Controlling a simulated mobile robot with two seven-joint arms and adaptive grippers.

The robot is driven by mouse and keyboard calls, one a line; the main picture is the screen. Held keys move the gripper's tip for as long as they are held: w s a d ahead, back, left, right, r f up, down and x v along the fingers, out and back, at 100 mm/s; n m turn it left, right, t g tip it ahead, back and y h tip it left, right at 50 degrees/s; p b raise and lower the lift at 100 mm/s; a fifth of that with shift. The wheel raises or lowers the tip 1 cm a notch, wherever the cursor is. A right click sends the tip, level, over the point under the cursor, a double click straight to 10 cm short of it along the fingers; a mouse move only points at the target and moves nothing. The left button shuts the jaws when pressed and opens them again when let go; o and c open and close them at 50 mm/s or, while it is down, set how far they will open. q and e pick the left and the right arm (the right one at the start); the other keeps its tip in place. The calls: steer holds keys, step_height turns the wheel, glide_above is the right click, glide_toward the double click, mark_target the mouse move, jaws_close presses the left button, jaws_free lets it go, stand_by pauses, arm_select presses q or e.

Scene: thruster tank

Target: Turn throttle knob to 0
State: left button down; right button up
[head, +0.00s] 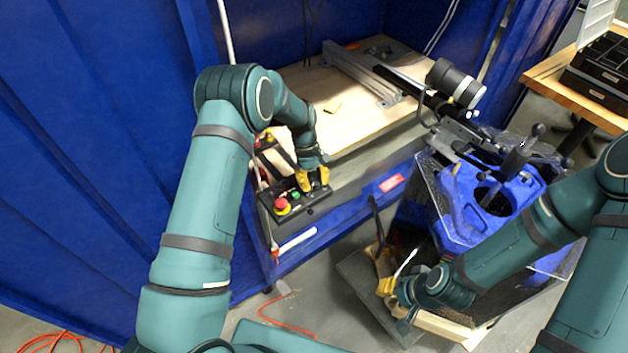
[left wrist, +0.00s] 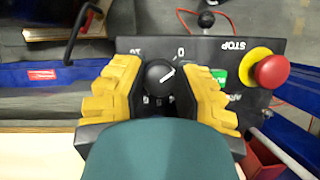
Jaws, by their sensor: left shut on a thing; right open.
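The throttle knob (left wrist: 159,76) is a round black dial with a white pointer line, on a black control panel (left wrist: 216,46). In the left wrist view the line points right and slightly up, below and to the right of the printed 0 (left wrist: 181,54). My left gripper (head: 313,180) has its yellow fingers on both sides of the knob and is shut on it. In the head view the fingers hide the knob. My right gripper (head: 382,268) is open, low beside the blue tank (head: 452,205), away from the panel.
The panel carries a red stop button (head: 282,205) on a yellow collar and a green button (head: 295,194). A wooden worktop (head: 365,125) lies behind it. A black motor (head: 455,82) stands above the tank. Blue walls enclose the left side.

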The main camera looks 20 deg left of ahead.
arm_select(q)
steer(key=shift+s+f+n+h, duration=0.2)
steer(key=shift+n+h, duration=0.1)
steer(key=shift+n, duration=0.5)
steer(key=c, duration=0.6)
jaws_free()
steer(key=shift+c, duration=0.2)
steer(key=shift+w+r, duration=0.1)
steer(key=shift+w+a+r+t, duration=0.2)
steer(key=shift+r+t, duration=0.1)
steer(key=shift+r, duration=0.2)
steer(key=v, duration=1)
steer(key=shift+r, duration=0.4)
